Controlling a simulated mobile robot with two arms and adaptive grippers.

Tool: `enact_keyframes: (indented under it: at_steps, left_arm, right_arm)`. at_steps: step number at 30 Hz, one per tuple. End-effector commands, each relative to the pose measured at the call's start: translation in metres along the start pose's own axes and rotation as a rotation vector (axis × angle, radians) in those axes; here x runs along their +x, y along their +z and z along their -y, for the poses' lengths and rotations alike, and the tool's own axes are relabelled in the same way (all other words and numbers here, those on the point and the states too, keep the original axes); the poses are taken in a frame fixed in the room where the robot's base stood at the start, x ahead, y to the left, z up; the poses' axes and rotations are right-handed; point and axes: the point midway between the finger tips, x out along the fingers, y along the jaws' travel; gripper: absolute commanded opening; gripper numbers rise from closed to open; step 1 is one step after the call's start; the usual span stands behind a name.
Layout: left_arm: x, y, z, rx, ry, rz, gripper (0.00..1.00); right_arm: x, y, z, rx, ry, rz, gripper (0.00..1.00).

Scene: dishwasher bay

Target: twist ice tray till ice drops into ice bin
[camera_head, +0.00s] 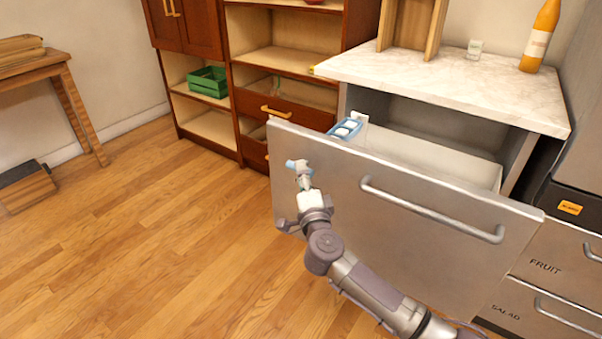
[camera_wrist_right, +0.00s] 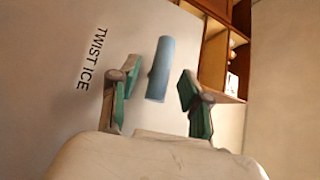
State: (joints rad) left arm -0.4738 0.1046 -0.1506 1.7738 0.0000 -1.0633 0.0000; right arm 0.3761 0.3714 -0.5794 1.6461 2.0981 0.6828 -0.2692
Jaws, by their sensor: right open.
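The blue ice tray (camera_head: 345,129) with white ice cubes in it sits inside the top left corner of the pulled-out drawer. The white ice bin (camera_head: 440,165) is behind the drawer front, and its floor is hidden. A light blue twist knob (camera_head: 292,163) sticks out of the drawer front near its left edge. In the right wrist view the knob (camera_wrist_right: 160,70) lies between the fingers, beside the label "TWIST ICE" (camera_wrist_right: 92,58). My right gripper (camera_head: 302,175) is open, with a finger on each side of the knob and gaps visible. My left gripper is not in view.
The grey drawer front (camera_head: 335,185) has a long bar handle (camera_head: 430,208) on its right. A marble counter (camera_head: 450,80) with an orange bottle (camera_head: 541,38) and a glass (camera_head: 475,49) is above. Wooden floor (camera_head: 150,230) at left is clear.

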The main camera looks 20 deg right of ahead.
Motion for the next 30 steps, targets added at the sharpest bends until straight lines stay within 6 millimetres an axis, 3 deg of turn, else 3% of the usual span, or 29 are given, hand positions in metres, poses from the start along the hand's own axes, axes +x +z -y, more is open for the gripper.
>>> enact_keyframes:
  at_steps: [6, 16, 24, 30]
  left_arm:
    - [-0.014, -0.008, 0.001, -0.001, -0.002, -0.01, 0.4]
    - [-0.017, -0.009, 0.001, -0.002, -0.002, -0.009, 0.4]
    - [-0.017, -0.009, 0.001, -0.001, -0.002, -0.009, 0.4]
    - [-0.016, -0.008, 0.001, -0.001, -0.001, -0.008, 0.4]
  right_arm:
    - [0.021, 0.001, -0.001, 0.0, 0.0, 0.0, 0.47]
    - [0.024, 0.0, 0.0, 0.0, 0.001, 0.0, 0.47]
    - [0.024, 0.0, 0.0, 0.0, 0.001, 0.0, 0.03]
    - [0.024, 0.0, -0.001, 0.0, 0.0, 0.0, 0.0]
